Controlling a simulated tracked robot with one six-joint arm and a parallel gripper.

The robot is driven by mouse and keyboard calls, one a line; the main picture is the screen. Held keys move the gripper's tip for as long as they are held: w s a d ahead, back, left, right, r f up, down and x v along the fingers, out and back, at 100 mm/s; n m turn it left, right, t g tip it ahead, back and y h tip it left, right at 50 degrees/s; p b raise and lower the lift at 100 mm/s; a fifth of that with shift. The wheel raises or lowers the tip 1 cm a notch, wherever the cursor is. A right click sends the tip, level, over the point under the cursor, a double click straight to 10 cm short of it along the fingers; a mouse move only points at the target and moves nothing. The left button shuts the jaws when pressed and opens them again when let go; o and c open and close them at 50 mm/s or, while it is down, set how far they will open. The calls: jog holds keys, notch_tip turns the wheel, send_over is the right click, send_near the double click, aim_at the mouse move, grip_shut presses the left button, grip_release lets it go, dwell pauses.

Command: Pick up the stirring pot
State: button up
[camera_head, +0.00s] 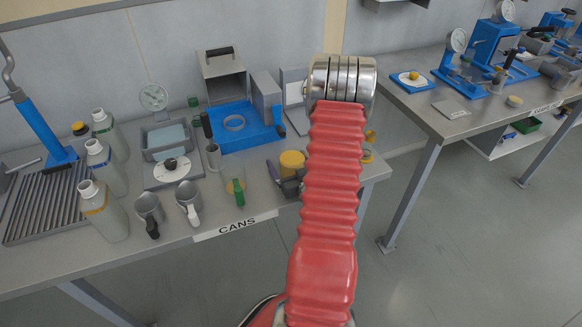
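I cannot tell for sure which vessel is the stirring pot. Two metal mugs stand near the table's front edge, one with a black handle (149,209) and one with a white handle (189,197). A clear cup with a green handle (236,187) stands to their right. A yellow-topped round vessel (292,162) is just left of my red arm, partly hidden by it. Dark grey parts (290,186) sit in front of that vessel; what they belong to is unclear. My gripper cannot be made out; my arm covers the area behind it.
Several capped bottles (103,209) and a ribbed tray (45,207) stand at left. A blue tray (243,127) and scale (173,168) are behind the mugs. The table edge carries a CANS label (236,226). A second bench (425,112) is at right, with free floor between.

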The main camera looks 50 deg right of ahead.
jog(key=shift+c, duration=0.3)
jog(key=c, duration=1.4)
